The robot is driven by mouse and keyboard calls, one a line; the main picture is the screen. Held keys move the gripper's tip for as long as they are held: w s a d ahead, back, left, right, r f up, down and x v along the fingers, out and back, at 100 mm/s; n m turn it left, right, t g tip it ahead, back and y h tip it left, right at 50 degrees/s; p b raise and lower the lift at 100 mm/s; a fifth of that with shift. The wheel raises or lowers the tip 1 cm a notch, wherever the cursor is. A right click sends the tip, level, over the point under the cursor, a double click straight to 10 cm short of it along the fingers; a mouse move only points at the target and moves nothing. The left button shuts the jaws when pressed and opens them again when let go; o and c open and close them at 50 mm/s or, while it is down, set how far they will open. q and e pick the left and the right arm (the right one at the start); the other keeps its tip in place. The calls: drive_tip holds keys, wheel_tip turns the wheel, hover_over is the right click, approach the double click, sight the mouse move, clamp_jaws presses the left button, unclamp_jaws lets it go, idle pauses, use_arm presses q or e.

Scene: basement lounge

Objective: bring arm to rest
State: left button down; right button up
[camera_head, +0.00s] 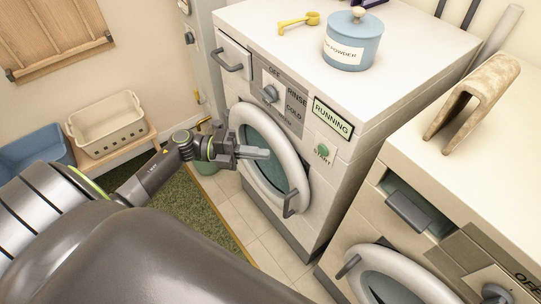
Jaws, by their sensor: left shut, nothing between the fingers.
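My left gripper (252,153) reaches in from the left on my dark grey arm. Its fingers are shut with nothing between them. It hovers in front of the round door (294,160) of the white washing machine (345,165), overlapping the door's upper left in the picture. I cannot tell whether it touches the door. The machine's display (333,117) reads RUNNING, with a green start button (322,150) below it. My right gripper is not in view.
A blue powder tin (352,42) and a yellow scoop (298,22) sit on the washer. A second machine (450,190) stands at right with a folded beige cloth (474,98) on top. A cream basket (107,124) and a blue bin (37,150) are at left. A green rug (190,205) lies on the floor.

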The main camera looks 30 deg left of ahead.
use_arm(q)
drive_tip(key=shift+a, duration=0.1)
idle(0.5)
drive_tip(key=w+a+f+n+t+y, duration=0.2)
drive_tip(key=a+f+n+t+y, duration=0.25)
drive_tip(key=f+n, duration=0.25)
drive_tip(key=w+a+f+n+t+y, duration=0.1)
drive_tip(key=a+f+n+t+y, duration=0.3)
drive_tip(key=f+n, duration=0.35)
drive_tip(key=s+a+f+n+g+y, duration=0.1)
drive_tip(key=s+a+f+n+y, duration=0.1)
drive_tip(key=s+f+n+y, duration=0.45)
drive_tip(key=s+a+f+n+g+y, duration=0.1)
drive_tip(key=a+f+n+g, duration=0.15)
drive_tip(key=f, duration=0.65)
drive_tip(key=s+d+f+n+g+y, duration=0.25)
drive_tip(key=s+f+n+g, duration=0.3)
drive_tip(key=s+f, duration=0.85)
drive_tip(key=s+d+f+n+g, duration=0.1)
drive_tip(key=s+d+f+g, duration=0.1)
drive_tip(key=s, duration=0.6)
drive_tip(key=s+d+f+n+g, duration=0.2)
drive_tip(key=s+d+g, duration=0.1)
drive_tip(key=s, duration=0.6)
drive_tip(key=shift+d+f+h, duration=0.4)
drive_tip(key=shift+d+h, duration=0.05)
drive_tip(key=shift+d, duration=0.3)
idle(0.6)
